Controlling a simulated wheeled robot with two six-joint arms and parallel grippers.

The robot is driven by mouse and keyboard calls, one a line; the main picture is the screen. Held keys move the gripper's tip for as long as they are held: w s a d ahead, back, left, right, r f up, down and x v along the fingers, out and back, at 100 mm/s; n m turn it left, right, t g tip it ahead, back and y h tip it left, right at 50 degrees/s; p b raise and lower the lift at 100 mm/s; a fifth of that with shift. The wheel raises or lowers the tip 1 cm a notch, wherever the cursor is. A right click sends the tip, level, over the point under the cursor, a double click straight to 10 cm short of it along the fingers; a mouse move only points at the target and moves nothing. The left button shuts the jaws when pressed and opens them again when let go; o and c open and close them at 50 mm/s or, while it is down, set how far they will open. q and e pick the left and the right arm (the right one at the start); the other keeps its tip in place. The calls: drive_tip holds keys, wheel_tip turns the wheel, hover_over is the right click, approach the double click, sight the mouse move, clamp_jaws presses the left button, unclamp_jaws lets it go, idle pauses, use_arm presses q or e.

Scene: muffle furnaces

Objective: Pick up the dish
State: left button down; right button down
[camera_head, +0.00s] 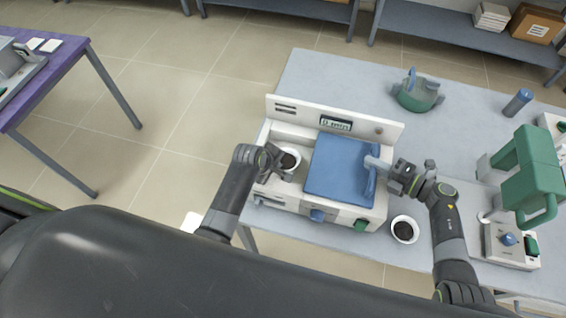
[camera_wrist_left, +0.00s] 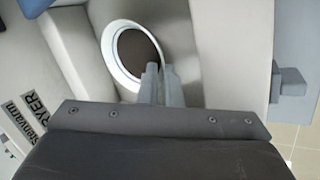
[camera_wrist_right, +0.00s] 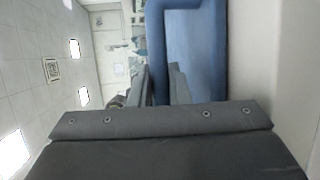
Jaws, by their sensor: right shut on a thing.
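A white round dish (camera_head: 291,153) with dark contents sits in the left part of the open white furnace (camera_head: 282,205), beside its blue lid (camera_head: 338,166). My left gripper (camera_head: 277,160) is at this dish. In the left wrist view its two fingers (camera_wrist_left: 163,82) are close together at the rim of the dish (camera_wrist_left: 109,48); whether they grip the rim is unclear. My right gripper (camera_head: 380,172) is shut on the lid's blue handle (camera_head: 370,184), which also shows in the right wrist view (camera_wrist_right: 157,55). A second white dish (camera_head: 404,219) with dark contents stands on the table right of the furnace.
A purple table (camera_head: 70,60) is at the far left.

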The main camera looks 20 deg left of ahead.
use_arm(q)
drive_tip(key=shift+s, duration=0.1)
wheel_tip(320, 180, up, 22)
drive_tip(key=shift+f, duration=0.2)
idle(1.4)
use_arm(e)
drive_tip(key=shift+a, duration=0.1)
drive_tip(key=shift+a, duration=8.25)
drive_tip(key=c, duration=1.4)
unclamp_jaws()
drive_tip(key=shift+o, duration=0.2)
